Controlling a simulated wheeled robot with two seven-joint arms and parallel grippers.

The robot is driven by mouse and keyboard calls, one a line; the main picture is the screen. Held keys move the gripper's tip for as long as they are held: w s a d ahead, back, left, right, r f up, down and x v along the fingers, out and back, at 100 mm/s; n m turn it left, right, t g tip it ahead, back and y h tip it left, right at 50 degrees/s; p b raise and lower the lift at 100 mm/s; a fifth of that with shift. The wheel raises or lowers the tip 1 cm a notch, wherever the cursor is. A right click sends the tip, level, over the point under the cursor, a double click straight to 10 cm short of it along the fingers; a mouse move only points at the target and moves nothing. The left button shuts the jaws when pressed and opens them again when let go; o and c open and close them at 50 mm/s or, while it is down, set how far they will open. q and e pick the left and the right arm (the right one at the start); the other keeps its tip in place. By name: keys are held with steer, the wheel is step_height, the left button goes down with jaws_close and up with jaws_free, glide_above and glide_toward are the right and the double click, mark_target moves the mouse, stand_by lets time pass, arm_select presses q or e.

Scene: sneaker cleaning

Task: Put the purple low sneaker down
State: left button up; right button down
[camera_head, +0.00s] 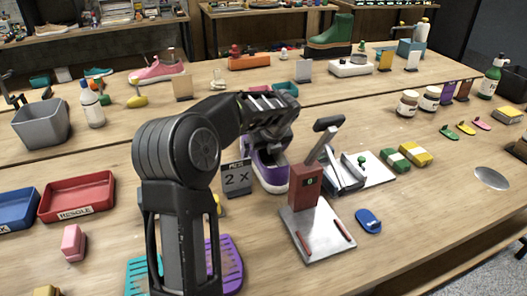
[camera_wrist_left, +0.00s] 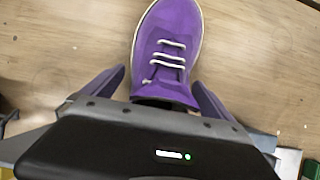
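The purple low sneaker (camera_head: 268,172) has a white sole and pale laces. In the head view it appears to rest on the wooden table, its toe towards me, partly hidden by my arm. My left gripper (camera_head: 268,122) is above and behind it. In the left wrist view the sneaker (camera_wrist_left: 168,45) points away from the gripper (camera_wrist_left: 160,95). The two fingers stand apart on either side of its heel end, with gaps visible, so the gripper looks open. The very back of the heel is hidden by the gripper body. My right gripper is not in view.
A grey "2 x" sign (camera_head: 236,179) stands close left of the sneaker. A red block on a metal plate (camera_head: 320,236) and a lever device (camera_head: 343,178) are close right. Red (camera_head: 100,190) and blue trays lie left. Bare table lies behind the sign.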

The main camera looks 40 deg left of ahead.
arm_select(q)
steer(key=v, duration=1.2)
steer(key=shift+r, duration=0.2)
stand_by(0.5)
